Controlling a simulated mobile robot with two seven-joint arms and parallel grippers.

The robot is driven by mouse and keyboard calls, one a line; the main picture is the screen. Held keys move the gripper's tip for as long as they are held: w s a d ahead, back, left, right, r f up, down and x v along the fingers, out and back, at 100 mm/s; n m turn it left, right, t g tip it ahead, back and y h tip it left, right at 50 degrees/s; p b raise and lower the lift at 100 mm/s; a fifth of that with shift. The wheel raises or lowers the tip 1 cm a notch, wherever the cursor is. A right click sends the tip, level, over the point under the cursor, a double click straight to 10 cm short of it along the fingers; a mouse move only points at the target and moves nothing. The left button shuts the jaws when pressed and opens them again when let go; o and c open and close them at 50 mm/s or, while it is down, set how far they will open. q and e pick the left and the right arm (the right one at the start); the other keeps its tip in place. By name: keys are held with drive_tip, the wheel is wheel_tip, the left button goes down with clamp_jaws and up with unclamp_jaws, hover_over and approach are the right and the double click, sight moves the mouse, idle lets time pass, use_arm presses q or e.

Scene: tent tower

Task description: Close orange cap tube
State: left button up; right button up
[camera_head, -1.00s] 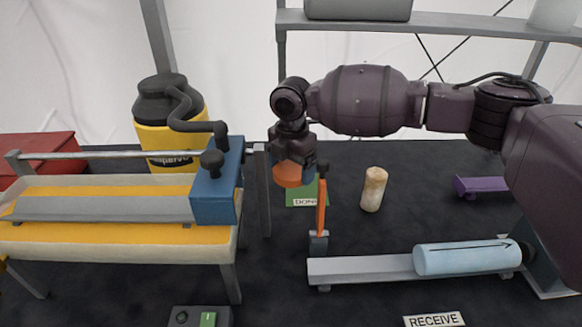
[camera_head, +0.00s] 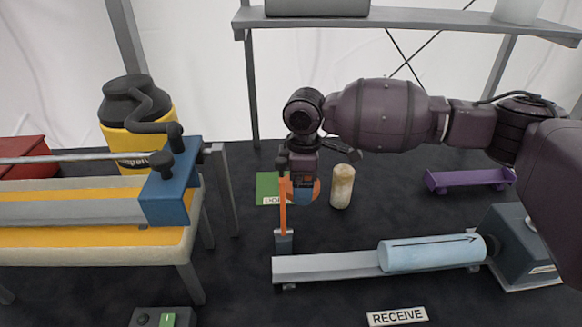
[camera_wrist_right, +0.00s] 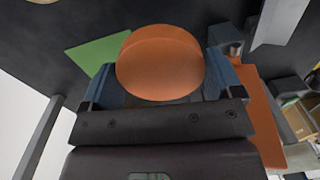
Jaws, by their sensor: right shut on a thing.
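My right gripper (camera_head: 302,190) is shut on the round orange cap (camera_wrist_right: 160,65). In the right wrist view the cap lies between the blue fingers. In the head view the cap (camera_head: 316,189) is partly hidden by the fingers and appears above the black surface. A light blue tube with an arrow on it (camera_head: 430,253) lies on a grey rail (camera_head: 325,268) to the right and in front of the gripper, apart from the cap. An upright orange piece (camera_head: 283,213) stands at the rail's left end, close to the gripper. My left gripper is not in view.
A mottled cream cylinder (camera_head: 342,187) stands just right of the gripper. A green pad (camera_head: 267,184) lies behind it. A dark block (camera_head: 520,248) is at the rail's right end. A yellow-topped table (camera_head: 90,240) fills the left. A purple stand (camera_head: 470,180) is back right.

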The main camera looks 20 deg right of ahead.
drive_tip(key=s+m, duration=0.1)
drive_tip(key=s+d+m, duration=0.1)
drive_tip(key=m, duration=0.1)
drive_tip(key=shift+d+m, duration=0.3)
drive_tip(key=s+d+m, duration=0.3)
drive_tip(key=s+m, duration=0.2)
drive_tip(key=m, duration=0.6)
drive_tip(key=shift+s+d, duration=0.25)
drive_tip(key=shift+s, duration=0.15)
drive_tip(key=shift+r, duration=0.1)
